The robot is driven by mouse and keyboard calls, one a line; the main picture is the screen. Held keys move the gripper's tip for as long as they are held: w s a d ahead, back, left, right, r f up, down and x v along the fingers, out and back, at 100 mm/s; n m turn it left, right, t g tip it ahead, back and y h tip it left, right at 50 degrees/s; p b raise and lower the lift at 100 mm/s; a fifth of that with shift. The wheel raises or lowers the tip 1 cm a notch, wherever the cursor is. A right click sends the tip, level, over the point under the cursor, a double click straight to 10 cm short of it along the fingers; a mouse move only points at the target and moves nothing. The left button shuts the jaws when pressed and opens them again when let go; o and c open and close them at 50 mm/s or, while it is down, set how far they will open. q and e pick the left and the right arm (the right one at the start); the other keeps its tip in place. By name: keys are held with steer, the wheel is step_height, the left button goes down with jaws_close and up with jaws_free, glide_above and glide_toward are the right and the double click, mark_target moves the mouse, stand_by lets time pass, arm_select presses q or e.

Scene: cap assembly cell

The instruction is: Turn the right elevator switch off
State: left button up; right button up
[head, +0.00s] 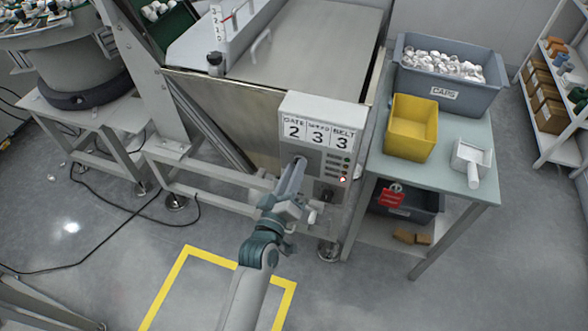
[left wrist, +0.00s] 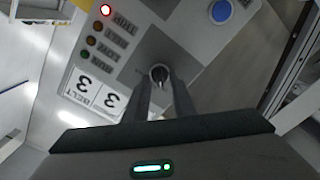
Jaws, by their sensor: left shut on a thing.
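The control panel (head: 310,135) is a light grey box on the front of the metal machine, with GATE and BELT number displays on top. My left gripper (head: 300,164) reaches up to the panel's face, left of its column of lamps. A red lamp (left wrist: 105,10) is lit on the panel. My right gripper is not in view.
A blue button (left wrist: 221,11) sits on the panel apart from the fingers. A table (head: 470,140) to the right bears a grey caps bin (head: 440,94), a yellow bin (head: 410,135) and a white scoop (head: 472,160). Yellow floor tape (head: 165,285) marks clear floor below.

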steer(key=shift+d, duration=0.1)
arm_select(q)
steer(key=o, duration=1)
steer(key=shift+b+v, duration=1.3)
steer(key=shift+v, duration=7.4)
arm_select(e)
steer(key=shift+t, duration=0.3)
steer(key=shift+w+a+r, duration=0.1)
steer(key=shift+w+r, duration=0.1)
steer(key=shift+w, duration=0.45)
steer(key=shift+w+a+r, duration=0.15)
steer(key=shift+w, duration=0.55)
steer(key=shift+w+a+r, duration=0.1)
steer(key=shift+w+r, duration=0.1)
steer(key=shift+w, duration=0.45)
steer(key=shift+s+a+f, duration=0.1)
